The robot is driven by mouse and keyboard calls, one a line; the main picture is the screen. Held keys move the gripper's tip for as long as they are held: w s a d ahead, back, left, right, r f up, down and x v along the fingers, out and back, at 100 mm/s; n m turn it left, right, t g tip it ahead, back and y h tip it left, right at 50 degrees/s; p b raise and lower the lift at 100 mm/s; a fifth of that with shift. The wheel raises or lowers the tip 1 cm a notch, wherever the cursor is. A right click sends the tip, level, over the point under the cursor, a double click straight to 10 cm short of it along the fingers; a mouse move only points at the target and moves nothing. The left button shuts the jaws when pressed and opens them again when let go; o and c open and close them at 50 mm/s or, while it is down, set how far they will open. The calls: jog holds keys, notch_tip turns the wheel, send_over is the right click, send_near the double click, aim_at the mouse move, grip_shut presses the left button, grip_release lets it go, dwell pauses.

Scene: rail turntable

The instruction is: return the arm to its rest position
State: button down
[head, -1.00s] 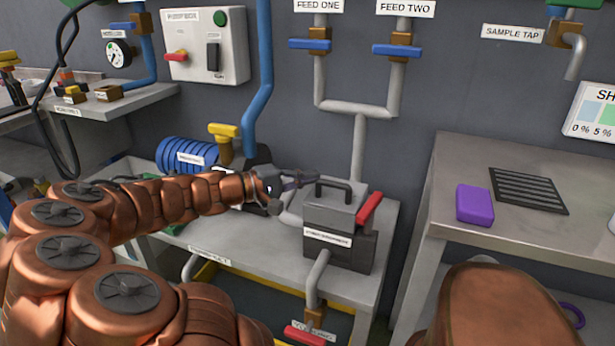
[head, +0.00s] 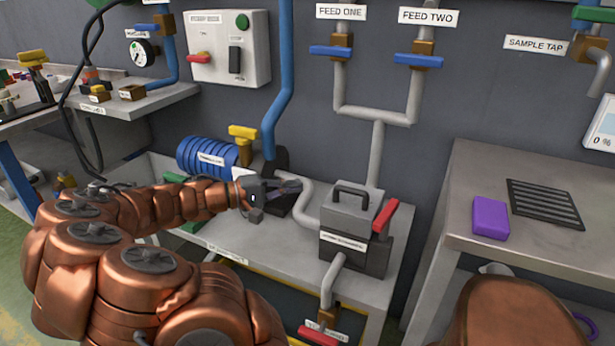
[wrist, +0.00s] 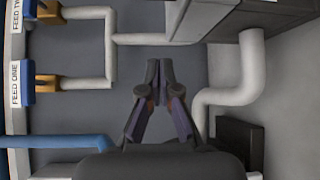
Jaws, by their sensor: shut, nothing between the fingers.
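My gripper (head: 299,186) is at the end of my copper-coloured arm, above the low bench and left of the grey box with a black handle. In the wrist view my gripper (wrist: 158,70) has its fingertips together, with nothing between them. The fingers are apart from the box and the pipes. My arm reaches in from the lower left.
The grey box (head: 351,215) has a red lever (head: 385,219) on its right. A bent grey pipe (head: 307,207) and a blue ribbed motor (head: 205,158) are close to the gripper. A purple block (head: 490,218) lies on the right bench (head: 470,165).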

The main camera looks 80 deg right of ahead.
jog(key=shift+w+a+f, duration=0.3)
jog(key=shift+w+f, duration=0.05)
jog(key=shift+w, duration=0.2)
jog(key=shift+a, duration=0.1)
jog(key=w+a+f+n+t+y, duration=0.1)
jog(key=a+f+n+t+y, duration=0.2)
jog(key=a, duration=1.2)
jog(key=a+f+n+t+y, duration=0.2)
jog(key=a+n+t+y, duration=0.2)
jog(key=a, duration=1.2)
jog(key=w+a+f+n+t+y, duration=0.1)
jog(key=a+f+n+t+y, duration=0.2)
jog(key=a, duration=1.2)
notch_tip(320, 180, up, 26)
jog(key=t+p, duration=0.1)
jog(key=p, duration=2.3)
jog(key=shift+s+d+t, duration=0.3)
jog(key=shift+s+t, duration=0.05)
jog(key=shift+t, duration=0.05)
jog(key=shift+d+m, duration=0.1)
jog(key=shift+m, duration=0.2)
